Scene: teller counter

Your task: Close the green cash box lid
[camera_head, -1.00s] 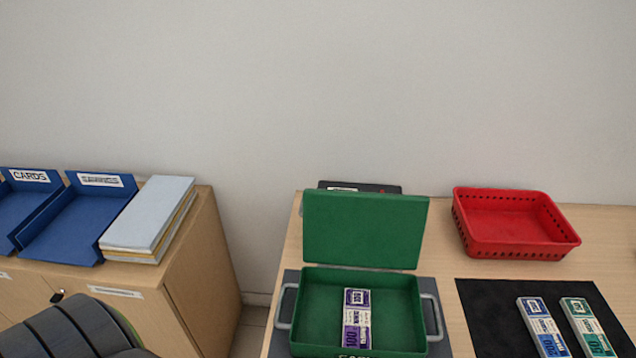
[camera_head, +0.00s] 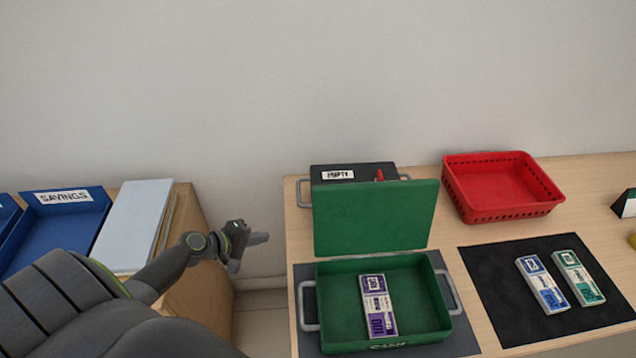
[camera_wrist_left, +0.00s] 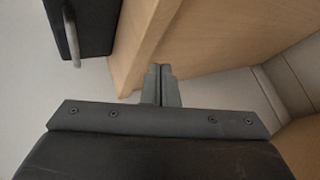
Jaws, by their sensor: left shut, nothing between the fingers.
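The green cash box (camera_head: 440,322) stands on a dark mat on the counter, with its green lid (camera_head: 375,217) standing open at the back. A purple-banded bundle of notes (camera_head: 377,305) lies inside the box. My left gripper (camera_head: 262,238) is shut and empty, in the gap to the left of the counter, level with the lid and clear of it. In the left wrist view its closed fingertips (camera_wrist_left: 160,70) point toward the wooden counter side (camera_wrist_left: 190,45). My right gripper is not in view.
Behind the lid stands a dark box (camera_head: 345,173) with a label and side handles. A red basket (camera_head: 500,212) is at the back right. A black mat (camera_head: 500,305) holds two note bundles (camera_head: 541,283). Blue trays (camera_head: 60,225) and a white stack (camera_head: 130,225) are on the left cabinet.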

